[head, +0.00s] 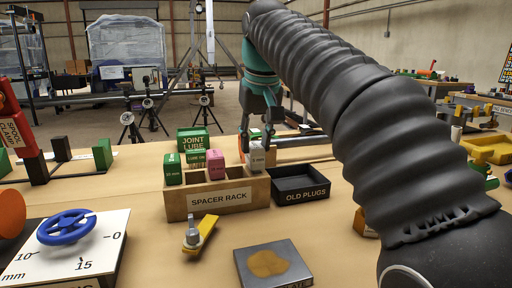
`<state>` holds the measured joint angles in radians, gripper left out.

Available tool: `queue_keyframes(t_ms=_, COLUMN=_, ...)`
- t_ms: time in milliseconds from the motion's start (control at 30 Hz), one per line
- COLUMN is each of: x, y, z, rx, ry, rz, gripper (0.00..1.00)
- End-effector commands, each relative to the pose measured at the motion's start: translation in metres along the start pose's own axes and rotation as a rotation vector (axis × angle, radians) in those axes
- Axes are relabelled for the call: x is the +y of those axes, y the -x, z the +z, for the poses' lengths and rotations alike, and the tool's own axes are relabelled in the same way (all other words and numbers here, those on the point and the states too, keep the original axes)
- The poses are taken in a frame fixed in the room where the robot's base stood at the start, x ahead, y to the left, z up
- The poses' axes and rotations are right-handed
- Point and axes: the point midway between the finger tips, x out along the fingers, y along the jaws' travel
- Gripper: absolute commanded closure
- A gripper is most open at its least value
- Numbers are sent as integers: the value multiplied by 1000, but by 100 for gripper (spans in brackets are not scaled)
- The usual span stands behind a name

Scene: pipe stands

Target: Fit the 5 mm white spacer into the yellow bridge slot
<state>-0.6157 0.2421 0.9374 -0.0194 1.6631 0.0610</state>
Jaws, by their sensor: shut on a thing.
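The white spacer (257,157), marked with a small "mm" label, is upright at the right end of the wooden spacer rack (220,199). My gripper (259,140) points down from above, with its dark fingers shut on the spacer. I cannot tell whether the spacer's base is still inside the rack or just above it. A small yellow piece (207,233) with a metal fitting lies on the table in front of the rack. I cannot tell whether it is the yellow bridge, and no slot is clearly visible.
Green spacers (173,170) and a pink spacer (215,164) stand in the rack. A metal plate (272,265) and a blue handwheel (66,227) are in front. My arm hides much of the right side.

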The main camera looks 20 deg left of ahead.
Motion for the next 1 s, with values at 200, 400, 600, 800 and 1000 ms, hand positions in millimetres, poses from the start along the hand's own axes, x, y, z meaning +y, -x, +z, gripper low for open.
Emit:
queue_keyframes(t_ms=200, x=0, y=-1, z=0, rx=2, ry=0, rz=0, gripper=100)
queue_keyframes(t_ms=400, x=0, y=-4, z=2, rx=1, ry=0, rz=0, gripper=100)
queue_keyframes(t_ms=600, x=0, y=-8, z=3, rx=0, ry=0, rz=0, gripper=58)
queue_keyframes(t_ms=800, x=0, y=-7, z=2, rx=0, ry=0, rz=0, gripper=42)
queue_keyframes(t_ms=1000, x=0, y=-6, z=2, rx=1, ry=0, rz=0, gripper=42)
